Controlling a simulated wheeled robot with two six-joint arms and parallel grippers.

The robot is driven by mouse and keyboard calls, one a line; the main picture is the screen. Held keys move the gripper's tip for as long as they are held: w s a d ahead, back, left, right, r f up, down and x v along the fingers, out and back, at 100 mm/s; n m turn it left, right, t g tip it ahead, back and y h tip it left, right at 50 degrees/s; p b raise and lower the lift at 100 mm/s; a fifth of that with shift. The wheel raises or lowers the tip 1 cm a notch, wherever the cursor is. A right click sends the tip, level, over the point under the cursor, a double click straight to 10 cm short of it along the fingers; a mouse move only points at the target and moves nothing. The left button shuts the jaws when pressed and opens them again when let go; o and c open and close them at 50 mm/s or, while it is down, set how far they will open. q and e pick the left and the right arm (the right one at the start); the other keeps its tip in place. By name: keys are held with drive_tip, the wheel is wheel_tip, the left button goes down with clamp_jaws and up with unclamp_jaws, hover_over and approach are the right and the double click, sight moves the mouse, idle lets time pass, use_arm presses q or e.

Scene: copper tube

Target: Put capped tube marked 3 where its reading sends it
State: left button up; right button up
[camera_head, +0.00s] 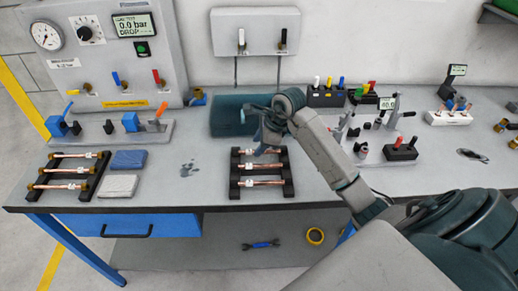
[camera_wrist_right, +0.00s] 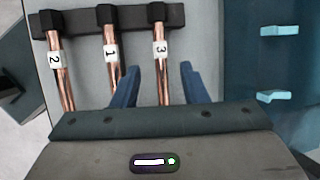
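Tube 3 (camera_wrist_right: 162,65) is copper with a dark cap and a white tag. It lies in the dark centre rack (camera_head: 234,179) beside tubes 1 (camera_wrist_right: 111,60) and 2 (camera_wrist_right: 58,75). In the head view it appears to be the rearmost tube. My right gripper (camera_wrist_right: 158,70) is open, its blue fingers on either side of tube 3 in the picture; contact is unclear. In the head view, my right gripper (camera_head: 263,138) is over the rack's rear. The test display (camera_head: 134,26) shows 0.0 bar and DROP. My left gripper is not in view.
A teal case (camera_head: 226,116) stands behind the rack; its cyan fittings (camera_wrist_right: 275,96) show in the wrist view. Another rack of copper tubes (camera_head: 36,186) is at left, beside blue and grey pads (camera_head: 128,159). Tools and small holders (camera_head: 402,150) crowd the right. Bench between pads and centre rack is mostly clear.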

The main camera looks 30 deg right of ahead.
drive_tip(key=shift+p+x, duration=0.6)
drive_tip(key=shift+x, duration=1)
drive_tip(key=shift+d, duration=0.1)
drive_tip(key=shift+f+b, duration=0.25)
drive_tip(key=shift+b, duration=0.3)
clamp_jaws()
